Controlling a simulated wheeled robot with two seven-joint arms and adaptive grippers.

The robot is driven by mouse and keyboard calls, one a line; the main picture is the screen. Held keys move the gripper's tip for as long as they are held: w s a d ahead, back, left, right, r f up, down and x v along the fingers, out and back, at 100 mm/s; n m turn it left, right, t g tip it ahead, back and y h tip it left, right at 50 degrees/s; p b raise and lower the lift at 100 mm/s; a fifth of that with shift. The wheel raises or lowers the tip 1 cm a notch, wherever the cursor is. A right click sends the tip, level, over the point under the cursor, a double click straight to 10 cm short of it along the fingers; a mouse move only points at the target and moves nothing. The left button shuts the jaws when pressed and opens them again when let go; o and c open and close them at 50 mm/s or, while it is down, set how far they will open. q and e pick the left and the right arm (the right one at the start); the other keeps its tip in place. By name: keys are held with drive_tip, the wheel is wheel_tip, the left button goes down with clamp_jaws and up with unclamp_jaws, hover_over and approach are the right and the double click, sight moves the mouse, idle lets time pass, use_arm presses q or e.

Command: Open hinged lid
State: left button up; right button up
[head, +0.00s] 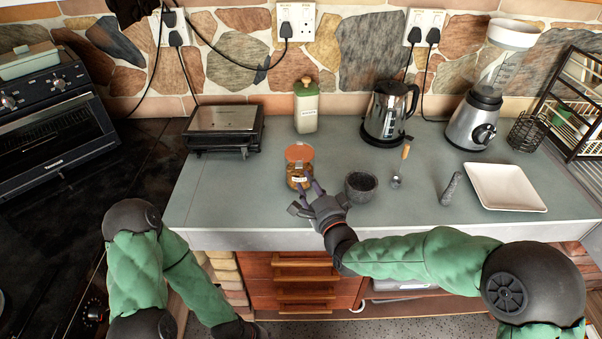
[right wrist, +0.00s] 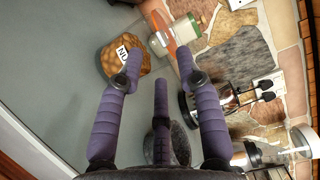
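A glass jar of nuts (head: 299,178) stands upright on the grey counter, with its label facing me. Its orange hinged lid (head: 299,153) shows as a disc at the top and back of the jar. In the right wrist view the jar (right wrist: 128,62) is at the upper left, and the lid (right wrist: 158,28) looks raised at an angle from its mouth. My right gripper (head: 307,194) is just in front of the jar, fingers spread, holding nothing. Whether a finger touches the jar is unclear. My left arm hangs low; its gripper is out of the picture.
A dark stone mortar (head: 361,187) stands close right of my right gripper. A green-lidded canister (head: 306,108) is behind the jar, a grill press (head: 225,127) back left, a kettle (head: 389,112) back right. The counter left of the jar is clear.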

sight(296, 162)
drive_tip(key=shift+b+x, duration=0.45)
drive_tip(key=shift+x, duration=2.3)
clamp_jaws()
